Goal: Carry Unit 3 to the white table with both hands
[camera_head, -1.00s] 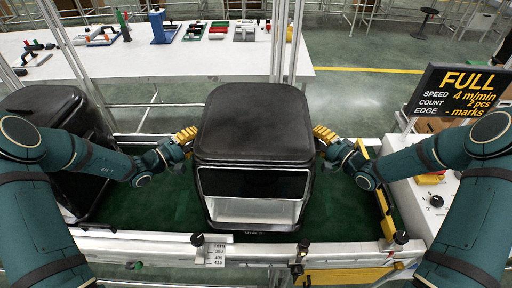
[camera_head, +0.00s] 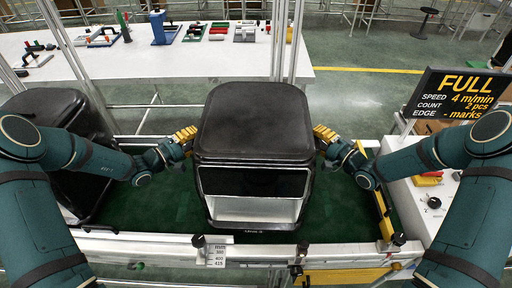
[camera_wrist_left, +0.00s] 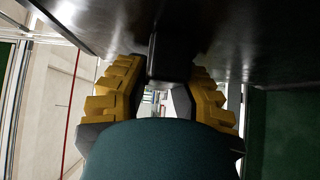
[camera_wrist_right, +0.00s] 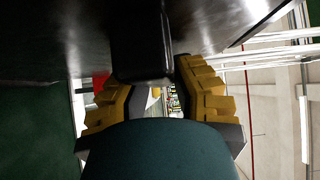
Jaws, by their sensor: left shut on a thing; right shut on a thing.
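The unit in the middle (camera_head: 253,120) is a black, box-shaped fryer with a silver lower front. It stands upright over the green conveyor belt (camera_head: 145,215); I cannot tell how far its base is off the belt. Its small front label is too blurred to read. My left gripper (camera_head: 190,137) is shut on its left side handle (camera_wrist_left: 170,50). My right gripper (camera_head: 321,137) is shut on its right side handle (camera_wrist_right: 140,45). Both wrist views show a dark handle between yellow fingers. The white table (camera_head: 190,65) stands beyond the conveyor.
Another black unit (camera_head: 50,105) is on the belt at the left. Tools and trays line the table's far edge, with bare tabletop in front. Metal posts (camera_head: 287,40) rise between conveyor and table. A FULL sign (camera_head: 455,95) and control box (camera_head: 435,195) are at the right.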

